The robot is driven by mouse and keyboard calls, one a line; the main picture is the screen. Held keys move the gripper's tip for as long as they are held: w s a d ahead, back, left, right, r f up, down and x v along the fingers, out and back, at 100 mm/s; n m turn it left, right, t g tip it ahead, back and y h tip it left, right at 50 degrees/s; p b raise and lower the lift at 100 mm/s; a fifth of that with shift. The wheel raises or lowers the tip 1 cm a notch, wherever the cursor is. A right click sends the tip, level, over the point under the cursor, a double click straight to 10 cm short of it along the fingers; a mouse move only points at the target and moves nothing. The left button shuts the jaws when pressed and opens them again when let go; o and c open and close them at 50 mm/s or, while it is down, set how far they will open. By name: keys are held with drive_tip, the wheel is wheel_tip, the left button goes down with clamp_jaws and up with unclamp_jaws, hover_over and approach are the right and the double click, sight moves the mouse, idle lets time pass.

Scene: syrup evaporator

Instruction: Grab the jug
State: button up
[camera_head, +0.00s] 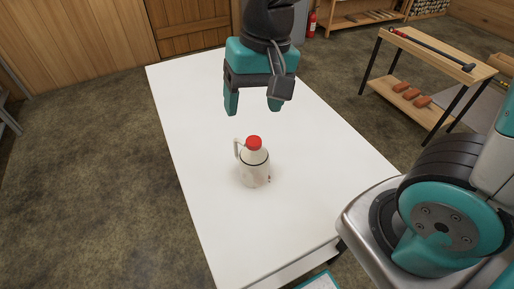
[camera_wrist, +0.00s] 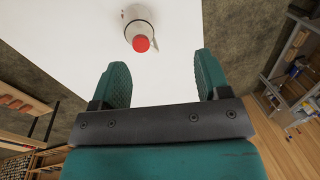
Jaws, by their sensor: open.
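The jug (camera_head: 255,170) is cream-white with a red cap and a loop handle on its left side in the head view. It stands upright on the white table (camera_head: 200,110). My gripper (camera_head: 253,108) is open and empty, above the table and farther back than the jug in the head view. In the wrist view, the jug (camera_wrist: 138,22) shows at the top, beyond the fingertips and slightly left of the middle between them. Its red cap faces the camera, and its top end is cut by the picture edge. My gripper (camera_wrist: 160,72) is apart from it.
The rest of the white table is clear. At the right stands a wooden bench (camera_head: 440,60) with a long dark tool on top and several orange-brown blocks on its lower shelf. A red fire extinguisher (camera_head: 311,24) is at the back.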

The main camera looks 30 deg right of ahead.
drive_tip(key=w+d+f+m+h+p, duration=0.1)
drive_tip(key=w+d+m+h+p, duration=0.2)
drive_tip(key=w+m, duration=0.45)
drive_tip(key=y+p, duration=0.1)
hover_over(255, 139)
wheel_tip(255, 139, down, 11)
drive_tip(key=shift+w+f, duration=0.1)
drive_tip(key=shift+f, duration=0.1)
drive_tip(key=shift+f+p, duration=1.1)
drive_tip(key=shift+f, duration=1.85)
drive_tip(key=c, duration=1.3)
drive_tip(key=shift+o, duration=0.2)
drive_tip(key=shift+r, duration=0.1)
